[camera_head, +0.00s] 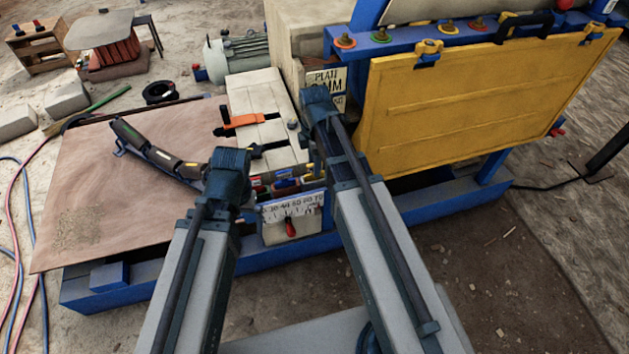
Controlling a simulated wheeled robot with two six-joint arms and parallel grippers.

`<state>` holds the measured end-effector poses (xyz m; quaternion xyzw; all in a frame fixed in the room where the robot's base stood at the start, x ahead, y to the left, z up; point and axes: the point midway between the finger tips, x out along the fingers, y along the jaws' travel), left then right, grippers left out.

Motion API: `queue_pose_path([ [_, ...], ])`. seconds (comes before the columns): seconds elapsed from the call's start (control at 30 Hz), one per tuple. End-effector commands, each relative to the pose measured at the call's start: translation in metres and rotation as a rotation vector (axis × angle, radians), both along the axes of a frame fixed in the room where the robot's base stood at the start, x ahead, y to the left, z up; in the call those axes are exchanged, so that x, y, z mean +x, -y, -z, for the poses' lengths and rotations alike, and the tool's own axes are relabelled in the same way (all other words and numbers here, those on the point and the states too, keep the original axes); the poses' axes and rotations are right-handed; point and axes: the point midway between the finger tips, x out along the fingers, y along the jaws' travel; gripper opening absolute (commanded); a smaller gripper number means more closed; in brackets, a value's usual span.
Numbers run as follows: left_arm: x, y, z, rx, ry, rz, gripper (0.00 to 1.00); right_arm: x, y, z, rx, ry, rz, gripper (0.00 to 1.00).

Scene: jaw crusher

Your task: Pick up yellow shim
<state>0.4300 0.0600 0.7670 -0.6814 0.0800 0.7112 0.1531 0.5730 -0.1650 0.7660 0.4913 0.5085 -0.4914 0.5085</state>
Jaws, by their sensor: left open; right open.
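A row of small coloured pieces (284,183) in red, blue and other colours lies above the white scale plate, between my two arms. A small yellowish piece (311,169) shows at its right end, beside my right arm; I cannot tell if it is the yellow shim. My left gripper (229,165) is at the end of the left arm, left of the row. My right gripper (317,100) is at the end of the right arm, above and beyond the row. Both are open and appear empty; their fingertips are hard to make out.
A big yellow panel (470,100) stands at the right. A white scale plate (290,209) with a red pointer is on the blue frame (420,213). A dark curved bar (158,153) lies on the brown sheet (90,190). An orange clamp (243,121) sits on the pale block.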

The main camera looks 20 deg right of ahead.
Motion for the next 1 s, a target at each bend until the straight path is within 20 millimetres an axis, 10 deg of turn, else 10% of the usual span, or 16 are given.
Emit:
queue_pose_path([
  [0.33,0.0,0.0,0.0086,0.0,0.0,0.0,0.99,-0.0001,0.0003,0.0086,0.0,0.0,0.0,0.49],
  [0.6,0.0,0.0,0.0086,0.0,0.0,0.0,0.99,-0.0001,0.0004,0.0086,0.0,0.0,0.0,0.01],
  [1.0,0.0,0.0,0.0087,0.0,0.0,0.0,0.99,-0.0001,0.0003,0.0087,0.0,0.0,0.0,0.0],
])
